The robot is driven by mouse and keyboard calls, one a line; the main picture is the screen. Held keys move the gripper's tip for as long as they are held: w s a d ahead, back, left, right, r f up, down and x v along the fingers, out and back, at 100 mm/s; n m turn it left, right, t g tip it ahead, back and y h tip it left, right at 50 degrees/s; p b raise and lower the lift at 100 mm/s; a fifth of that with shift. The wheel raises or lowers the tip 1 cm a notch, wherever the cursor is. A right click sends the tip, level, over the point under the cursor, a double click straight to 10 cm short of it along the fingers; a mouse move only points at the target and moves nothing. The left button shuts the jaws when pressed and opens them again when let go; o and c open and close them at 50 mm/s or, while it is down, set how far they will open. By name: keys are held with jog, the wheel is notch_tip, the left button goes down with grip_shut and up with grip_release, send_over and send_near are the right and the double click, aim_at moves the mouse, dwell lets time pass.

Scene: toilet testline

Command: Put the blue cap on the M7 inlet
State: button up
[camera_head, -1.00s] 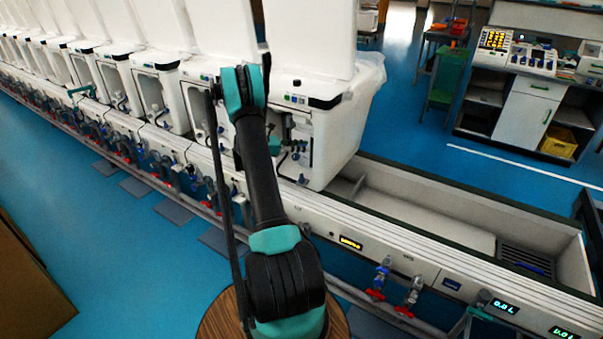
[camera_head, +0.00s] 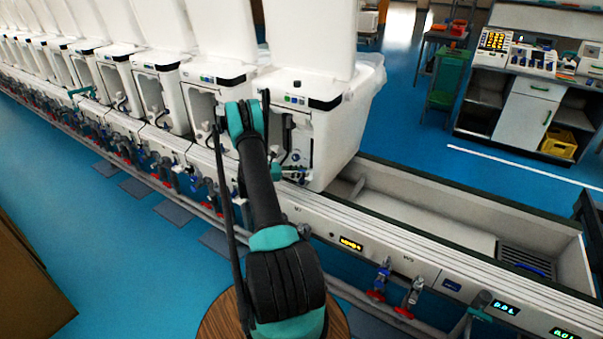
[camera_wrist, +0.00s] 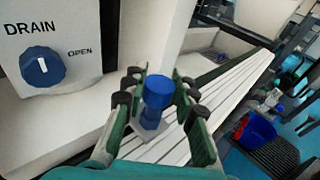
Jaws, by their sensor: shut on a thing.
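My gripper (camera_wrist: 157,105) has green fingers with black pads, and it is shut on the blue cap (camera_wrist: 157,90) in the wrist view. The cap has a round blue top and a darker blue lower part. A pale grey angular piece shows just under the cap; I cannot tell whether it touches it. In the head view my gripper (camera_head: 292,172) is small, beside the open front of the nearest white toilet unit (camera_head: 330,150). The cap is too small to make out there. I cannot pick out the M7 inlet for certain in either view.
In the wrist view a DRAIN panel with a blue knob (camera_wrist: 42,67) stands close on the left. A pale ribbed ledge (camera_wrist: 215,95) runs to the right. In the head view, taps with red handles (camera_head: 378,294) line the bench front. An empty trough (camera_head: 420,215) lies to the right.

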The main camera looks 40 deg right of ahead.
jog(key=shift+f, duration=0.35)
jog(key=shift+f, duration=0.25)
jog(key=o, duration=0.7)
jog(key=shift+o, duration=0.2)
jog(key=shift+r, duration=0.1)
